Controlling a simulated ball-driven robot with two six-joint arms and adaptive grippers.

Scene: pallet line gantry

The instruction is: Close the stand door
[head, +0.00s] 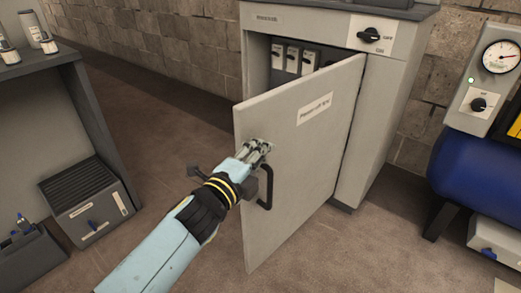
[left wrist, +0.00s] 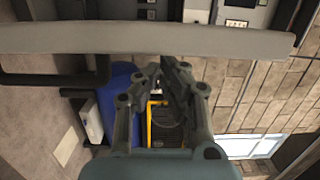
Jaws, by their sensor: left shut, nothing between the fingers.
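The grey stand (head: 375,120) has its door (head: 305,165) standing wide open, hinged on the right, with breakers (head: 292,60) visible inside. The door has a black bar handle (head: 266,190) and a white label. My left gripper (head: 264,146) is shut and empty, in front of the door's outer face just above the handle. In the left wrist view the door (left wrist: 150,41) crosses the top as a grey strip, with the handle (left wrist: 50,80) at left. The fingertips (left wrist: 168,68) are close to the door; I cannot tell whether they touch. My right gripper is not in view.
A blue tank (head: 470,178) with a gauge panel (head: 490,80) stands at right. A dark workbench (head: 90,110) is at left, with a grey box (head: 90,200) by it. A black rotary switch (head: 372,35) is on the stand's top right. The floor between is clear.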

